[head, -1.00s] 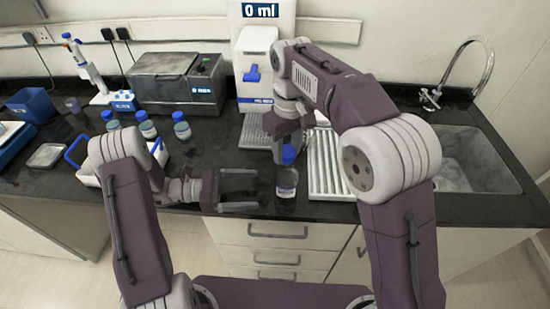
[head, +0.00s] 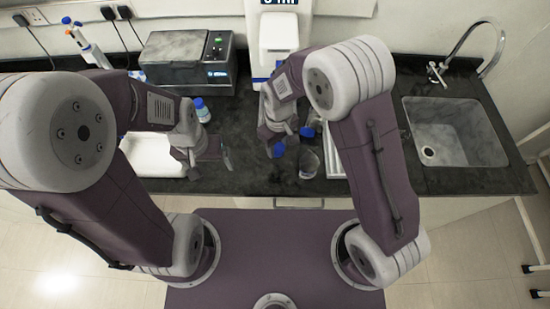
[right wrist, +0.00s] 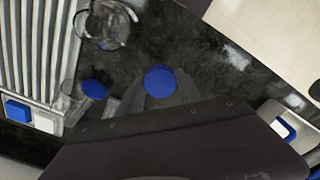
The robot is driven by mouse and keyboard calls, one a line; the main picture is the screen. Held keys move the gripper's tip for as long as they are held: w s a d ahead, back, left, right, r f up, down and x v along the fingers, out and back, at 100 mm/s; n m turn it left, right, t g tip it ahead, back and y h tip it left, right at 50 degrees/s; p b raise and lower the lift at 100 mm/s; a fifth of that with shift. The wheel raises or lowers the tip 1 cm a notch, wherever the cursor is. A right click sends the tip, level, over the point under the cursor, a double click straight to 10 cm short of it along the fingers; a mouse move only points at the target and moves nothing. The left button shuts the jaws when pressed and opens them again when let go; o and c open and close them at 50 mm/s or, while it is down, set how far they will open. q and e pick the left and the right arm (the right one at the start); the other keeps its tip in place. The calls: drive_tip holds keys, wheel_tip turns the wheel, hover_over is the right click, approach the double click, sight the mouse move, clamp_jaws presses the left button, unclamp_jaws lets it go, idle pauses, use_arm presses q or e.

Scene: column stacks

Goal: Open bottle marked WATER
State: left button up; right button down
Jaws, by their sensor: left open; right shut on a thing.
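A clear glass bottle (head: 308,163) stands near the counter's front edge, beside the ribbed rack. No cap shows on it, and its label cannot be read. In the right wrist view its glass (right wrist: 106,24) shows at the upper left. My right gripper (head: 279,143) is shut on a blue cap (head: 279,150), held to the left of the bottle and apart from it. The cap is central in the right wrist view (right wrist: 160,82). A second blue round thing (head: 307,132) is just right of this gripper. My left gripper (head: 210,160) is open and empty, left of the bottle.
The ribbed white rack (head: 332,150) and the sink (head: 455,132) lie to the right. A dispenser (head: 278,40) stands behind my right gripper. A blue-capped bottle (head: 202,110) and a white carrier (head: 152,158) are at the left. Dark counter between the grippers is clear.

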hover_over(278, 164)
wheel_tip(278, 164, down, 5)
drive_tip(key=shift+a+r+p, duration=0.1)
drive_tip(key=shift+p, duration=0.2)
wheel_tip(278, 164, down, 4)
drive_tip(key=shift+s+r+p, duration=0.1)
drive_tip(key=shift+p, duration=0.3)
drive_tip(key=shift+f, duration=0.25)
drive_tip(key=shift+f, duration=0.1)
drive_tip(key=c, duration=0.8)
unclamp_jaws()
